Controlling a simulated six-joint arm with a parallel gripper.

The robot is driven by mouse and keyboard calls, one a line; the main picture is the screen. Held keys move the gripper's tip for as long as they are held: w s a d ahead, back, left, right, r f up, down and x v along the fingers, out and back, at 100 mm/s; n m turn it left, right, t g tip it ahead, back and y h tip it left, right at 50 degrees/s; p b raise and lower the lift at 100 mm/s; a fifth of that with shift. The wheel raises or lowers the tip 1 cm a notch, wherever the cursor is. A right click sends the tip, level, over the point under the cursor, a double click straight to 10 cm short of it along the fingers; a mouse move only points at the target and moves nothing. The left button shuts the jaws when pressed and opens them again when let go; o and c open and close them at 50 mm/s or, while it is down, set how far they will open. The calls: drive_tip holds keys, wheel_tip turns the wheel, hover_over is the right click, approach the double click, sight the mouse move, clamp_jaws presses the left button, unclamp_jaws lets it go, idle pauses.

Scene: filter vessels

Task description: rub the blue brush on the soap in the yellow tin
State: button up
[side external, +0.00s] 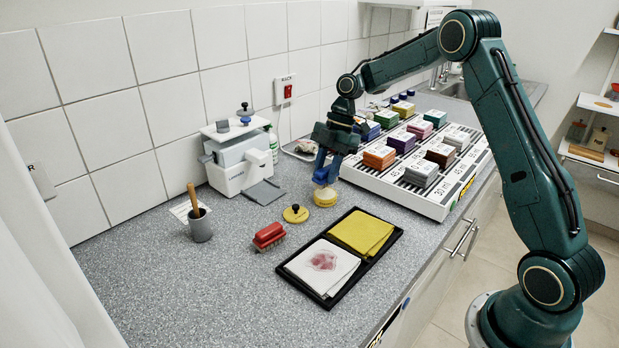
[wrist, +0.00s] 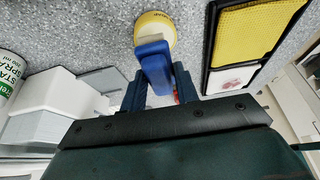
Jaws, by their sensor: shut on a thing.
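My gripper (side external: 327,152) is shut on the blue brush (side external: 322,174), which points down at the yellow tin (side external: 325,198) on the grey worktop. In the wrist view the blue brush (wrist: 152,60) sits between the fingers of my gripper (wrist: 156,88), and its far end overlaps the near side of the yellow tin (wrist: 158,22). The brush's lower end is at the top of the tin; I cannot tell whether it touches the soap. A yellow lid (side external: 296,215) with a dark knob lies left of the tin.
A red brush (side external: 268,236) lies in front of the lid. A black tray (side external: 327,300) holds a yellow cloth and a stained white cloth. A white rack (side external: 420,200) of coloured blocks stands right, a white device (side external: 235,165) behind left. A grey cup (side external: 201,227) stands far left.

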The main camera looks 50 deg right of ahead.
sight(321, 171)
drive_tip(key=shift+f, duration=1)
drive_tip(key=shift+f, duration=0.65)
idle(1.9)
drive_tip(key=shift+r, duration=3.6)
drive_tip(key=shift+a, duration=0.1)
